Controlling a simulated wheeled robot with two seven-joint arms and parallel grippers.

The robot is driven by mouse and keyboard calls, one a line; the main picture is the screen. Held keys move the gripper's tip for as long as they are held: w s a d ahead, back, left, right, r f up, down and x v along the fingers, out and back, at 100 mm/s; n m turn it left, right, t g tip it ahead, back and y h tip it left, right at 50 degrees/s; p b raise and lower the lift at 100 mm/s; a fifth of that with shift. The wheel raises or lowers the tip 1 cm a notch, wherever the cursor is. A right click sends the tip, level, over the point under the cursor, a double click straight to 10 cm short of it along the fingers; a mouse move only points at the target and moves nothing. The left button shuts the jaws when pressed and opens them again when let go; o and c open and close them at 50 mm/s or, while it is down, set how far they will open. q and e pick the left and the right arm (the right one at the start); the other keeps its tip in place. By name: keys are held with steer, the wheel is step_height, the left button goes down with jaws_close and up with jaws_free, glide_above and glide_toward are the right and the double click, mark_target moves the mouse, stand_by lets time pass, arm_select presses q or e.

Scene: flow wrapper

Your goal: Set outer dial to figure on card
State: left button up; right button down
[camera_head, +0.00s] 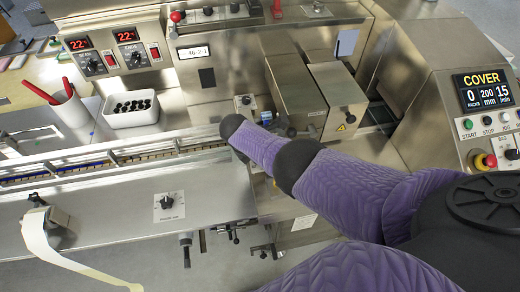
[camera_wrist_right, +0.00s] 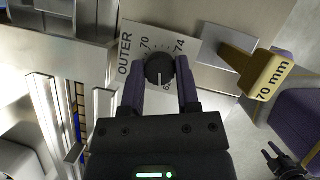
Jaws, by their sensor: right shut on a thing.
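The outer dial is a black round knob (camera_wrist_right: 160,70) on a white plate (camera_wrist_right: 128,48) marked OUTER, in the right wrist view. The figures 70 and 74 show at its upper left and upper right; a figure near the bottom is partly hidden. A pale pointer line on the knob runs downward. My right gripper (camera_wrist_right: 160,82) is shut on the knob, one finger on each side. A gold-yellow tag (camera_wrist_right: 264,76) reading 70 mm stands to the right; I cannot tell whether it is the card. My left gripper is not in view.
In the head view, my right arm crosses the machine front and hides the area below it. A COVER screen (camera_head: 487,90) with buttons stands at right. A white bin (camera_head: 130,108) and a cup (camera_head: 71,108) with red-handled tools stand at left.

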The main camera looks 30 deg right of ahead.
steer(key=shift+r+n+t+p, duration=0.1)
steer(key=shift+n+t+p, duration=0.4)
steer(key=shift+n, duration=0.5)
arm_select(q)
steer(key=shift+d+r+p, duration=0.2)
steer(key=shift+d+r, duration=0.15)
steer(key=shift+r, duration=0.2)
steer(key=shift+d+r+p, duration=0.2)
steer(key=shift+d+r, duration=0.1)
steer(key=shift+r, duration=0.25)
arm_select(e)
steer(key=shift+n, duration=0.6)
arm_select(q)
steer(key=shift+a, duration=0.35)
arm_select(e)
steer(key=shift+c, duration=1.6)
jaws_free()
arm_select(q)
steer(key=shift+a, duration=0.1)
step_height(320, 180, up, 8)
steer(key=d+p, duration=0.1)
steer(key=p, duration=0.7)
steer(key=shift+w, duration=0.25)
arm_select(e)
steer(key=v, duration=0.9)
steer(key=shift+s+a+r, duration=0.15)
steer(key=shift+s+r, duration=0.1)
steer(key=shift+r, duration=0.1)
steer(key=shift+f, duration=0.1)
